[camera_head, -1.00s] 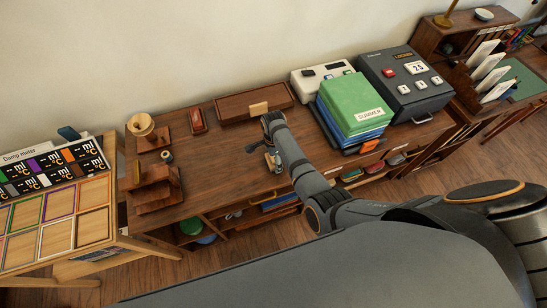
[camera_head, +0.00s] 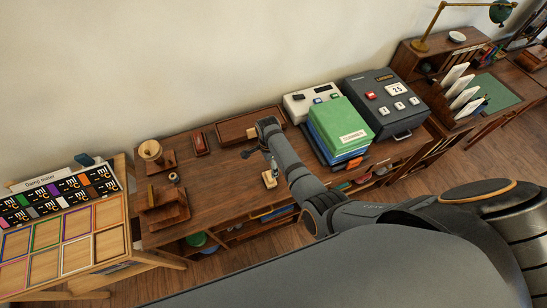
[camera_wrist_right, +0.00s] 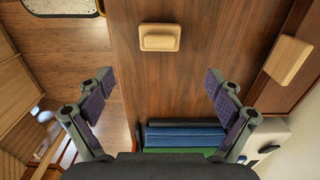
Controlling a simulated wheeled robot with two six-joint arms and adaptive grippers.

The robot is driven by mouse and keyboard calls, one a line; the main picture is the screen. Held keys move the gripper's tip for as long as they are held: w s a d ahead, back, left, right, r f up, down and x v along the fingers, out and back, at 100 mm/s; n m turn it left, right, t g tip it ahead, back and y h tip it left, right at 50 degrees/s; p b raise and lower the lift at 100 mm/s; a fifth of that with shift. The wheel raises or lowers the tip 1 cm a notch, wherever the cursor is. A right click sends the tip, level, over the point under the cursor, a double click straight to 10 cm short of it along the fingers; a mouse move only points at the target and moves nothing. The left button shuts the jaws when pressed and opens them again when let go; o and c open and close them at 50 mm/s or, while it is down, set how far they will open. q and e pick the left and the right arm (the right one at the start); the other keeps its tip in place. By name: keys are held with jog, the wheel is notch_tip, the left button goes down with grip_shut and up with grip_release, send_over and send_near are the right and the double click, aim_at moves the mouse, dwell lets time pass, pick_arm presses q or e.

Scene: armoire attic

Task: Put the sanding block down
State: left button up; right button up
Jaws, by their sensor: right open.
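A pale wooden block (camera_head: 270,178), which looks like the sanding block, rests on the brown desk top (camera_head: 225,170) near its front edge. In the right wrist view the block (camera_wrist_right: 160,37) lies flat on the wood, beyond my fingertips. My right gripper (camera_wrist_right: 160,85) is open and empty, its two fingers wide apart with the block ahead of the gap, untouched. In the head view my right gripper (camera_head: 254,151) is small and dark, above the desk beside the block. A second pale block (camera_wrist_right: 287,60) sits in the wooden tray (camera_head: 232,133). My left gripper is not in view.
A green and blue stack of binders (camera_head: 340,125) stands right of my right arm, beside a dark grey box (camera_head: 388,105). Wooden stands (camera_head: 165,205) and a small red-brown item (camera_head: 200,142) are to the left. Desk between them is clear.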

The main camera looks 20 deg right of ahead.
jog(key=shift+f, duration=0.1)
